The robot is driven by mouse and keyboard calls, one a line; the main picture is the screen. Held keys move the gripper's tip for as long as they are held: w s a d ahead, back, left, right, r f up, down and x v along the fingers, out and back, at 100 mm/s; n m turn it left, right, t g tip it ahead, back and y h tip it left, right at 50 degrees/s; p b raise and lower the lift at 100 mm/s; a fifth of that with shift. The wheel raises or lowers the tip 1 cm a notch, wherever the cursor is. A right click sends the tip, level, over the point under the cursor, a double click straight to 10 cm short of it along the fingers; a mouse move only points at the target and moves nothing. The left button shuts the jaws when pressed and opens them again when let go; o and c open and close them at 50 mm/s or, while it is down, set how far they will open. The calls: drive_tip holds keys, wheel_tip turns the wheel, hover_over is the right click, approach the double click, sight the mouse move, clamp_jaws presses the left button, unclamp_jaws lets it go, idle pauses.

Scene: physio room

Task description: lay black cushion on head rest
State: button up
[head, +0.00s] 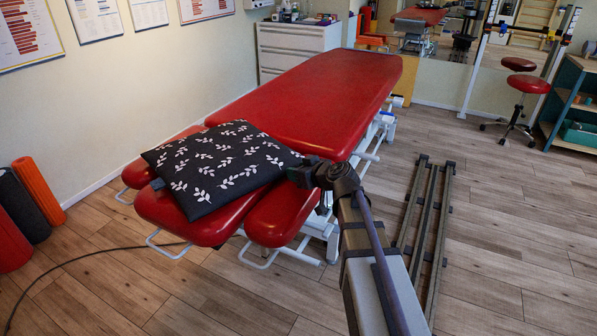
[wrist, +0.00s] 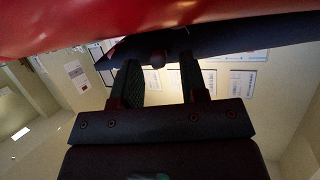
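The black cushion (head: 222,165) with a white leaf pattern lies slantwise across the head end of the red treatment table. The head rest (head: 190,222) is the red middle pad under it, and its front part shows below the cushion. The cushion also reaches over the red side pads. My gripper (head: 300,172) is at the cushion's right corner. In the wrist view, the two fingers (wrist: 160,72) stand apart with light showing between them. The dark cushion edge (wrist: 235,38) runs across their tips. I cannot tell whether the fingers touch it.
The long red table top (head: 315,100) stretches away behind the head rest. Red side pads (head: 283,213) flank the head rest. Rolled mats (head: 38,190) stand by the left wall. A white cabinet (head: 297,42) stands behind. A red stool (head: 528,84) is at right.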

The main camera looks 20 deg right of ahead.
drive_tip(key=p+v, duration=0.4)
drive_tip(key=v, duration=0.8)
